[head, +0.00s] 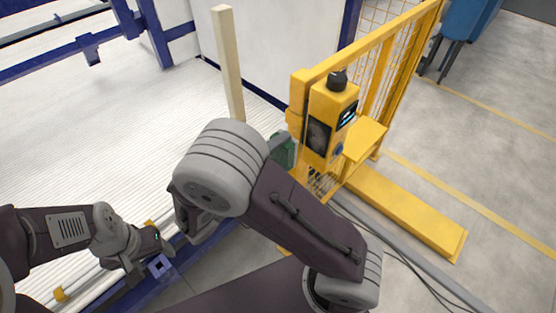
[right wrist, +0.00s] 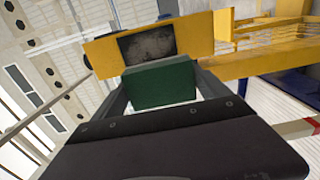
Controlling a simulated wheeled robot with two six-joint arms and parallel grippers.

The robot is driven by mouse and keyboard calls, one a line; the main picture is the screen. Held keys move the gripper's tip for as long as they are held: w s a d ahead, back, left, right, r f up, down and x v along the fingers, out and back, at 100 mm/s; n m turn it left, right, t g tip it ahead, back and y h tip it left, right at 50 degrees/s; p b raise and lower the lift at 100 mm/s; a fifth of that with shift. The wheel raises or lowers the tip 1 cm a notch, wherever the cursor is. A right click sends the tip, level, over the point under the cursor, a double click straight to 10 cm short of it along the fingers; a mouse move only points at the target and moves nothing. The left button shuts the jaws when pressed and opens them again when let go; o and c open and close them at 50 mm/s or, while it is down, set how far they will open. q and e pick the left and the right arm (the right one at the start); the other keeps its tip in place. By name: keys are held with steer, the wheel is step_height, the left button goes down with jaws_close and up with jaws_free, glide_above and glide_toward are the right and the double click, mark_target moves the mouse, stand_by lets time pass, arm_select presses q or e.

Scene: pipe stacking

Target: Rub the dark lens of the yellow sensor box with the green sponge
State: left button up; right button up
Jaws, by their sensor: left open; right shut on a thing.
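The yellow sensor box (head: 346,100) stands on a yellow post, with a black knob on top. Its dark lens (head: 318,137) faces left and looks smudged with grey in the right wrist view (right wrist: 147,44). My right gripper (right wrist: 162,98) is shut on the green sponge (right wrist: 162,84), holding it right in front of the lens and covering its lower edge in that view. I cannot tell whether sponge and lens touch. In the head view the sponge (head: 285,153) is partly hidden by my right arm. My left gripper (head: 150,260) is open and empty at the lower left.
A yellow mesh fence (head: 385,55) runs back from the sensor box. A pale upright post (head: 229,65) stands to its left. A blue rail (head: 185,257) and white rollers lie near my left gripper.

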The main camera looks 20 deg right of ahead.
mark_target(317, 138)
steer(key=x, duration=0.4)
steer(key=shift+d, duration=0.1)
steer(key=shift+x, duration=0.95)
stand_by(0.5)
steer(key=s, duration=0.1)
steer(key=s+d+b, duration=0.1)
steer(key=s, duration=0.1)
steer(key=shift+s+d, duration=0.1)
steer(key=shift+s, duration=0.15)
steer(key=shift+w+d+r+p, duration=0.1)
steer(key=shift+r+p, duration=0.6)
steer(key=shift+r, duration=0.15)
